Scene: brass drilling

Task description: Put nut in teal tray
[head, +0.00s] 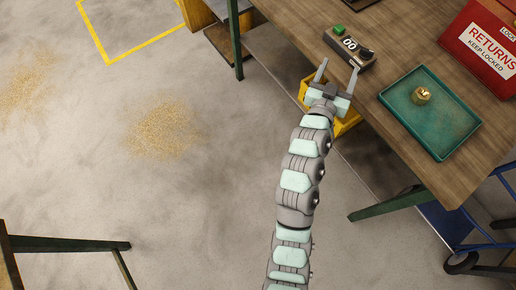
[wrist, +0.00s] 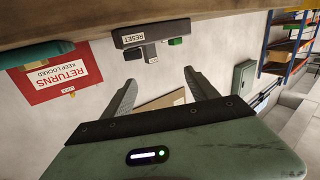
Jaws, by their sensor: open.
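The brass nut (head: 422,95) sits inside the teal tray (head: 452,147) on the wooden table, near the tray's upper middle in the head view. The tray's edge also shows at the left of the wrist view (wrist: 36,55). My gripper (head: 338,67) is open and empty, with its fingers apart. It is at the table's left edge, left of the tray and clear of the nut. In the wrist view the two fingers (wrist: 160,85) are spread with nothing between them. The nut does not show in the wrist view.
A dark box with a green button and a counter (head: 349,48) stands just beyond my fingertips. A red returns box (head: 487,50) stands right of it, behind the tray. A yellow bin (head: 346,124) is partly hidden below my gripper. Open floor lies to the left.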

